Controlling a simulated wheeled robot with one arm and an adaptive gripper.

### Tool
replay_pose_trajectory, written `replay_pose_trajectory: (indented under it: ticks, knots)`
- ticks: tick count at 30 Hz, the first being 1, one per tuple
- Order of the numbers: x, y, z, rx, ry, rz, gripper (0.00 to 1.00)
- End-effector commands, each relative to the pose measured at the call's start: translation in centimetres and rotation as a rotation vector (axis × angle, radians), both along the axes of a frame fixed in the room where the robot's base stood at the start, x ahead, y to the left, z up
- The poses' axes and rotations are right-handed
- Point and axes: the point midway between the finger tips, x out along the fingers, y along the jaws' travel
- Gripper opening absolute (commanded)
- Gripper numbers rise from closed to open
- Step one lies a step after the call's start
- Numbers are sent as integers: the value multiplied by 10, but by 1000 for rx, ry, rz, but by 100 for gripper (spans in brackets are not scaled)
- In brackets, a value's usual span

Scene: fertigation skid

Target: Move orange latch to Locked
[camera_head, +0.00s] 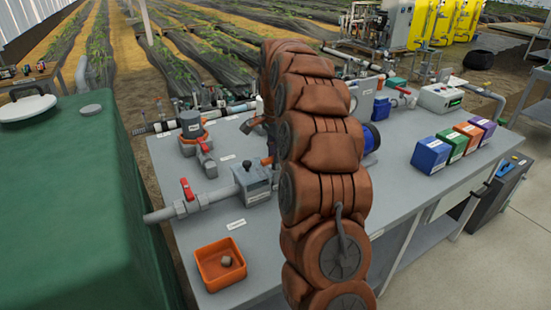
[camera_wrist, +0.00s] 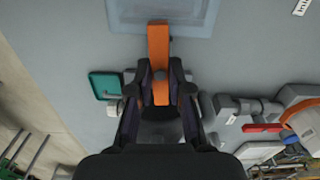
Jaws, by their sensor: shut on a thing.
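The lower end of the latch shows between the fingers. What lies under the gripper's palm is hidden. In the head view my own brown arm hides the latch and most of the gripper. I cannot read any Locked mark.
In the wrist view a teal block (camera_wrist: 104,86) lies left of the fingers, and grey pipework with a red handle (camera_wrist: 262,128) lies right. In the head view an orange bin (camera_head: 220,264) and a red-handled valve (camera_head: 187,192) stand left of my arm, and coloured boxes (camera_head: 431,155) right.

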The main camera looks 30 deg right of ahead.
Motion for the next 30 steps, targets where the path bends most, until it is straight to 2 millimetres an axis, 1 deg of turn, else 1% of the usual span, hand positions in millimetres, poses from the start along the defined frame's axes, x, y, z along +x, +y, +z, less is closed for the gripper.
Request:
replay_pose_trajectory:
  ticks: [9, 23, 24, 30]
  knots:
    - [0, 0, 0, -1, -1, -100, 0]
    - [0, 0, 0, 0, 0, -115, 0]
    - [0, 0, 0, 0, 0, -114, 20]
    - [0, 0, 0, 0, 0, -113, 41]
